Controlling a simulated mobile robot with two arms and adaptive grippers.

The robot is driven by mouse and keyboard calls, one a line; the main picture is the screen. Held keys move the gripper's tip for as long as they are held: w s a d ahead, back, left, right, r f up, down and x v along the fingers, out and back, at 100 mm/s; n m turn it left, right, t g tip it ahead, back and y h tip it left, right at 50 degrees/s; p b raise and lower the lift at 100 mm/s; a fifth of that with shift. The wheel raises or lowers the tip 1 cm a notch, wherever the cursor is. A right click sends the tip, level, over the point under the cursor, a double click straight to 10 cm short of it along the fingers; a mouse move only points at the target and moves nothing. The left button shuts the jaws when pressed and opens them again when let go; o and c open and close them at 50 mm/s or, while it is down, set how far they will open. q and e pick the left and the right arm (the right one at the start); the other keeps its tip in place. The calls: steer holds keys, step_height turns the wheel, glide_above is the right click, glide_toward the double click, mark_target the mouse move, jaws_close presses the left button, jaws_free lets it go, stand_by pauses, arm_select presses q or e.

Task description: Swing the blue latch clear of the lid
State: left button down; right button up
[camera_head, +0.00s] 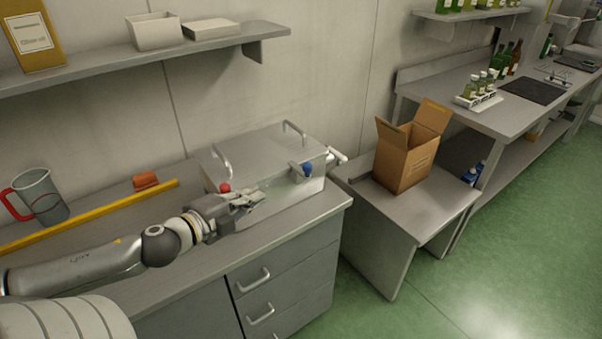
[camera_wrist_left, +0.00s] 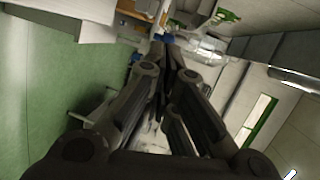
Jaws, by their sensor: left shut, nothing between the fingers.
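A steel box with a flat lid (camera_head: 258,150) stands on the counter against the wall. The lid has a bar handle at its left and another at its back. The blue latch (camera_head: 307,170) is on the box's front face near the right corner. A red latch (camera_head: 225,188) is at the front left. My left gripper (camera_head: 262,197) is shut and empty in front of the box, between the two latches and apart from the blue one. In the left wrist view its fingers (camera_wrist_left: 167,75) are together, with blue just beyond the tips. My right gripper is not in view.
A cardboard box (camera_head: 405,160) stands on a lower table at right. A shelf (camera_head: 100,62) hangs above.

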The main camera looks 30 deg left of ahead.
arm_select(q)
steer(key=shift+w+d+r+m+h, duration=0.15)
steer(key=shift+d+r+m+h, duration=0.2)
steer(key=shift+d+r+m, duration=0.15)
steer(key=shift+w+d+r+m+h, duration=0.15)
steer(key=shift+d+r+m+h, duration=0.2)
steer(key=shift+d+m, duration=0.15)
steer(key=b, duration=0.3)
glide_toward(310, 169)
steer(key=p+x, duration=0.2)
steer(key=x, duration=0.3)
steer(key=shift+w+p, duration=0.1)
steer(key=shift+p, duration=0.2)
steer(key=shift+w+d+f, duration=0.2)
steer(key=shift+w+f, duration=0.05)
steer(key=shift+w, duration=0.3)
